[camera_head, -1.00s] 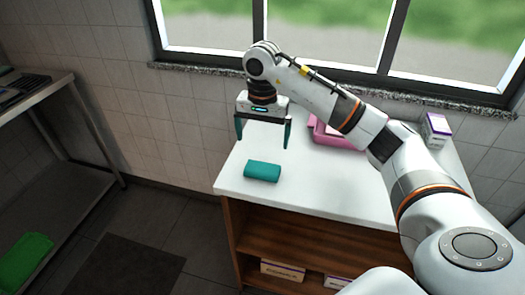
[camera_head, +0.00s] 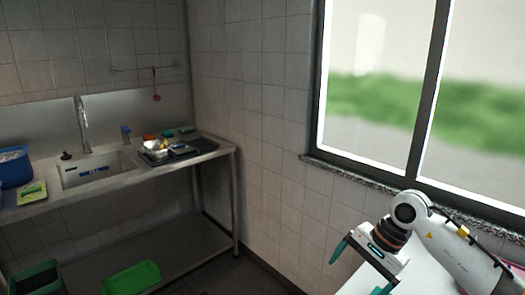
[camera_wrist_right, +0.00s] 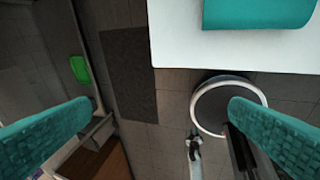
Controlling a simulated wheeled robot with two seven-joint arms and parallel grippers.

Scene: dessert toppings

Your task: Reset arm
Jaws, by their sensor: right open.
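My right gripper (camera_head: 360,268) is at the lower right of the head view, over the white table (camera_head: 357,287). In the right wrist view its two teal fingers (camera_wrist_right: 150,135) are wide apart with nothing between them. A teal cylinder-like object (camera_wrist_right: 258,12) lies on the white table top (camera_wrist_right: 235,48) at the top of the wrist view, apart from the fingers. The head view does not show this object now. My left gripper is in neither view.
A metal sink counter (camera_head: 108,187) stands along the left wall, with a tap (camera_head: 81,125), a blue bin (camera_head: 14,168) and a black tray (camera_head: 185,152). A green crate (camera_head: 131,278) is on the lower shelf. A dark floor mat (camera_wrist_right: 128,72) lies beside the table.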

